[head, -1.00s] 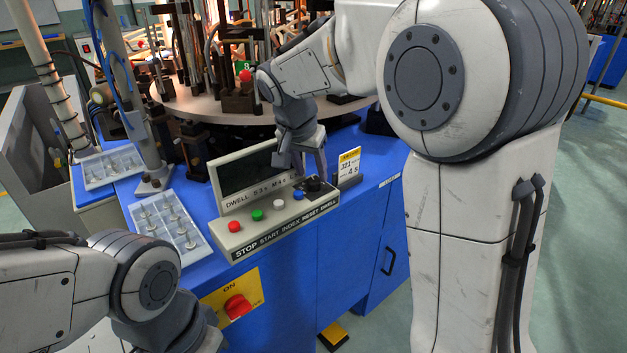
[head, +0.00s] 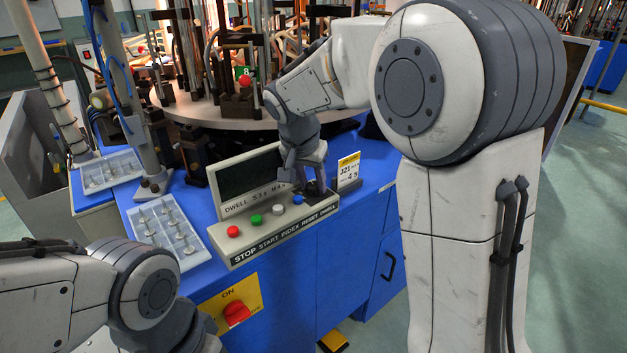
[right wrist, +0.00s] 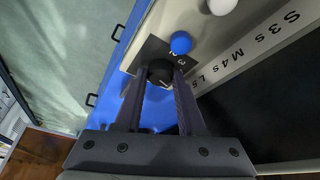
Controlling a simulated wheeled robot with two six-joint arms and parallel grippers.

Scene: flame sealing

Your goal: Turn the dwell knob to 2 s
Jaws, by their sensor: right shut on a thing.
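The dark round dwell knob (right wrist: 160,72) sits on a black plate at the end of the control panel (head: 243,240). My right gripper (right wrist: 160,77) has one finger on each side of it and is shut on it. A pale mark shows on the knob's face; the setting cannot be read surely. A "3" shows on the plate beside the knob. In the head view my right gripper (head: 314,187) covers most of the knob. My left gripper is out of view.
Red (head: 233,231), green (head: 256,219), white (head: 278,209) and blue (head: 298,199) buttons line the panel, the blue closest to the knob. A yellow-topped card (head: 348,171) reading "J21" and "4 s" stands just right. A tray (head: 160,222) of small parts lies left.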

